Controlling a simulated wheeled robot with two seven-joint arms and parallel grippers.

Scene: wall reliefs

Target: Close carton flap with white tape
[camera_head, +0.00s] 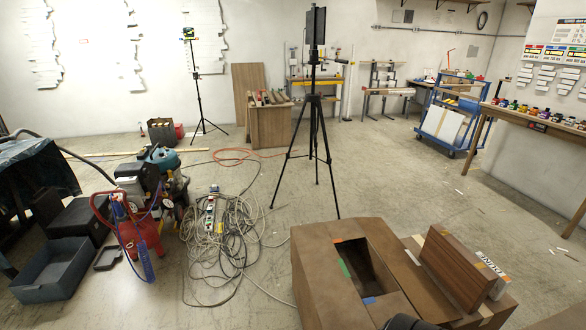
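A brown carton (318,263) stands at the bottom centre-right. Its top has a dark rectangular opening (368,268), with a green piece (344,267) and a blue piece (370,300) at its edges. To the right is a flat brown panel (418,283) with a short white strip (413,257) on it. A brown wood-grained board (458,268) stands tilted there, beside a white piece with dark lettering (492,266). I cannot tell which part is the flap or which white piece is the tape. No gripper fingers show; a dark rounded shape at the bottom edge is unclear.
A black tripod (316,130) stands behind the carton. Tangled cables (232,240), a red-framed machine (135,235) and a grey bin (55,270) lie to the left. A blue cart (450,120) and a wooden table (545,125) stand at the right. The floor between is mostly clear.

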